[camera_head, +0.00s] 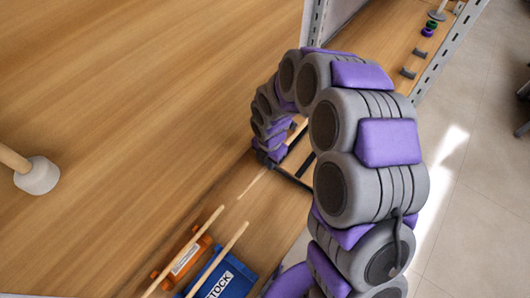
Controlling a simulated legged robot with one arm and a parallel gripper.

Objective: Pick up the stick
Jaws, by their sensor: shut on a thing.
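My gripper (268,158) is at the far end of my purple and grey arm, low over the wooden surface. The arm largely hides its fingers. It is shut on a thin pale wooden stick (253,183). One end of this stick shows below and left of the gripper, pointing down-left. A wooden piece, perhaps the same stick, shows above right of the gripper. I cannot tell whether the stick touches the surface. Two other pale sticks, the left one (186,250) and the right one (218,259), lie slanted at the bottom.
An orange object (184,259) and a blue box marked STOCK (232,281) are at the bottom by the two sticks. A white-ended wooden rod (37,175) is at the left. A dark frame (291,180) stands beside the gripper. The wooden surface (130,90) is mostly clear.

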